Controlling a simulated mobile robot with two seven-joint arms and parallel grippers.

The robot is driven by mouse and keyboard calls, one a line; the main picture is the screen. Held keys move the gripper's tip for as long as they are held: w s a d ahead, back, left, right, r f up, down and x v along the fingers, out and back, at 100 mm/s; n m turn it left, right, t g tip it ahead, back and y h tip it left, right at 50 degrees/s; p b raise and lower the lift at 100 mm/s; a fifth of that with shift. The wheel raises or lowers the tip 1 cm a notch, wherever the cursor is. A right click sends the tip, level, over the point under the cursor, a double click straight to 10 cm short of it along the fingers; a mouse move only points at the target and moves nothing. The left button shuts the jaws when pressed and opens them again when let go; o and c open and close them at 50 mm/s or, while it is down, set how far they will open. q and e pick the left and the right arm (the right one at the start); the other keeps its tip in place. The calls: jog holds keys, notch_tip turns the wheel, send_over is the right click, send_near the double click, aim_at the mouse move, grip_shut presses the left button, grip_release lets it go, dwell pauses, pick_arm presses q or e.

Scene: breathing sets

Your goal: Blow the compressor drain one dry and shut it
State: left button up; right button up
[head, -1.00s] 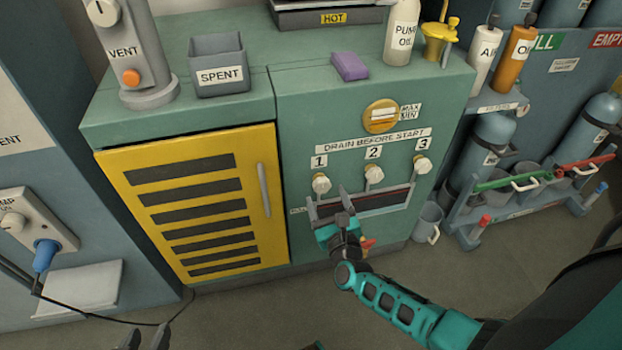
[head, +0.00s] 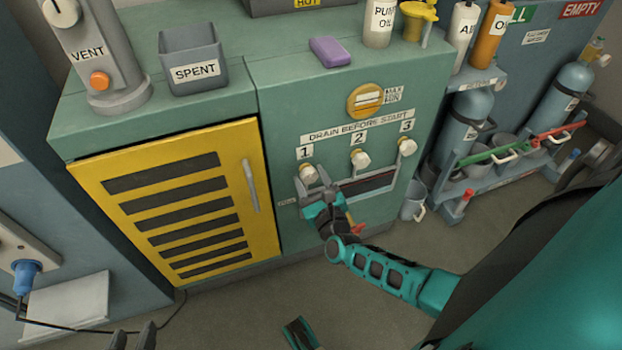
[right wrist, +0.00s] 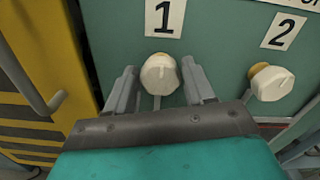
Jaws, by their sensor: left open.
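Drain one is the white knob (head: 308,173) under the label 1 on the green compressor cabinet. In the right wrist view this knob (right wrist: 160,74) sits between the two fingers. My right gripper (head: 314,186) is just at and below the knob; its fingers (right wrist: 165,85) stand apart on either side, with gaps showing, so it is open and not gripping. Part of the knob's underside is hidden. My left gripper (head: 133,338) shows only its fingertips at the bottom edge, open and empty, away from the cabinet.
Knobs two (head: 360,159) and three (head: 407,147) sit to the right.

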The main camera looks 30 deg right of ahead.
jog(key=c, duration=0.6)
jog(key=shift+c, duration=0.2)
